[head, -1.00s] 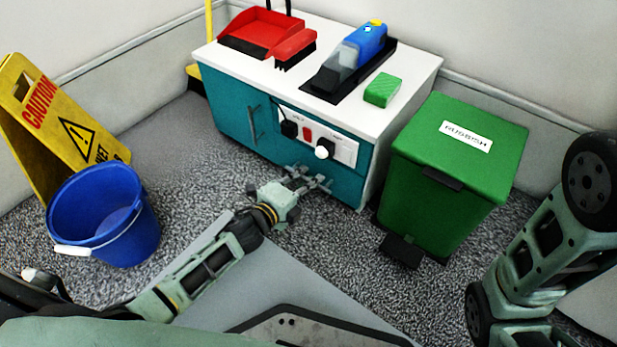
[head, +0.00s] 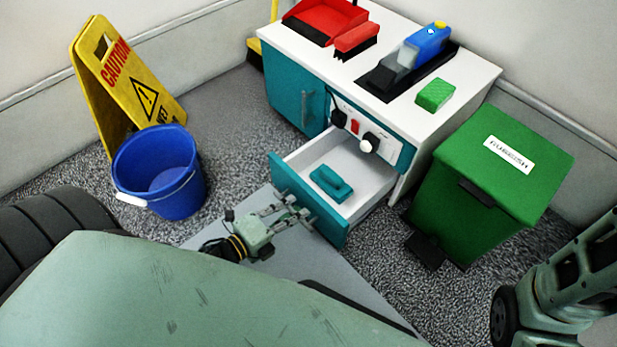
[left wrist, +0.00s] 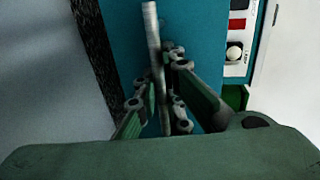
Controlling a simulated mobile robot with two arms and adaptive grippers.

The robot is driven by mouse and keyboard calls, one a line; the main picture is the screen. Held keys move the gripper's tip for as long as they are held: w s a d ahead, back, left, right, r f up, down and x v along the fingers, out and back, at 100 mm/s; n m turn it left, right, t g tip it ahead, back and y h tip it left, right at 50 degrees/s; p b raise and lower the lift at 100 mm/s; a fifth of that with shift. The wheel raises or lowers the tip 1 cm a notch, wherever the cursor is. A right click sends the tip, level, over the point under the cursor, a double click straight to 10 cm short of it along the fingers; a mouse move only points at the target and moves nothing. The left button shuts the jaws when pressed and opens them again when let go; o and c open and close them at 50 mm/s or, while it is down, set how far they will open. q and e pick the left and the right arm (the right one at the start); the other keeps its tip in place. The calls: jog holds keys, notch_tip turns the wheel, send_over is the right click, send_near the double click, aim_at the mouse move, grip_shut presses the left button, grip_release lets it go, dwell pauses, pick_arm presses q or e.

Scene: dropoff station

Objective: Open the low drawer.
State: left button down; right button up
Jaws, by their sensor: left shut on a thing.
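The low drawer (head: 364,163) of the teal and white cabinet (head: 292,92) stands pulled out, with its white inside showing. A teal object with a raised grip (head: 330,184) lies in it. My left gripper (head: 297,208) is at the outer side of the teal drawer front (head: 290,186). In the left wrist view my left gripper (left wrist: 163,88) is shut on a grey bar handle (left wrist: 151,40) in front of the teal panel. The fingers partly cover the handle. My right arm shows at the right edge, but its gripper is out of view.
A green rubbish bin (head: 487,215) stands right of the drawer. A blue bucket (head: 165,180) and a yellow caution sign (head: 135,80) stand at the left. A dustpan (head: 326,18), brush, spray bottle and green sponge are on the cabinet top.

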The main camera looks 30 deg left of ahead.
pick_arm(q)
jog(key=shift+s+r, duration=0.2)
jog(key=shift+s, duration=1.05)
jog(key=c, duration=1.9)
grip_release()
jog(key=shift+a, duration=0.1)
jog(key=shift+o, duration=0.3)
jog(key=shift+a, duration=0.1)
jog(key=shift+s+a, duration=0.1)
jog(key=v, duration=1.1)
jog(key=shift+s, duration=0.4)
jog(key=shift+r, duration=0.1)
